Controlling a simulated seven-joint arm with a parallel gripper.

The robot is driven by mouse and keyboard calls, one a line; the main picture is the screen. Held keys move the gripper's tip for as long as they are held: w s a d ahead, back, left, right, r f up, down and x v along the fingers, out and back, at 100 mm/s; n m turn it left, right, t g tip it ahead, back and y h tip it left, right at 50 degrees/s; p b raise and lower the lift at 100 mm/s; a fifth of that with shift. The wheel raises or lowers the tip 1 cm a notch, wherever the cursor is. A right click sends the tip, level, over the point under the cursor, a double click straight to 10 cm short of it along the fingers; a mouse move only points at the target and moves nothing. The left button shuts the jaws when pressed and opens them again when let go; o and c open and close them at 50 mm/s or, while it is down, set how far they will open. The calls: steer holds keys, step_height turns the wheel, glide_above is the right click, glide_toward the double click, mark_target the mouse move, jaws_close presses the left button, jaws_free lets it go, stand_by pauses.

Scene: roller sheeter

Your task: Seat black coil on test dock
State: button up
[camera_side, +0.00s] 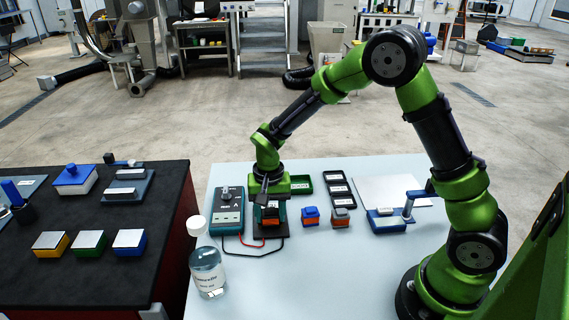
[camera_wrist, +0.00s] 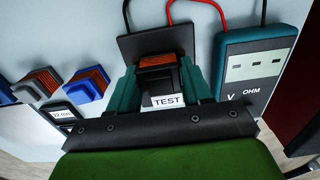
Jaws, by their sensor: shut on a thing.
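The black coil (camera_wrist: 157,63), with copper-coloured windings, sits between the two teal fingers of my gripper (camera_wrist: 158,84) in the wrist view. My gripper (camera_side: 269,207) is shut on it and points down over the test dock. The test dock (camera_wrist: 129,46) is a dark plate with a white TEST label in front of the coil. In the side view the dock (camera_side: 283,231) shows around the coil (camera_side: 270,222), and the fingers partly hide both. The coil is upright and low over the dock. I cannot tell whether its underside touches it.
A multimeter (camera_side: 228,210) with red and black leads stands left of the dock. A labelled bottle (camera_side: 208,272) stands in front of it. A blue coil (camera_side: 311,216) and a grey coil (camera_side: 341,218) stand to the right. Trays (camera_side: 303,184) lie behind. The front right table is clear.

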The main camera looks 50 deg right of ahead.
steer(key=o, duration=1.6)
steer(key=shift+r, duration=3.55)
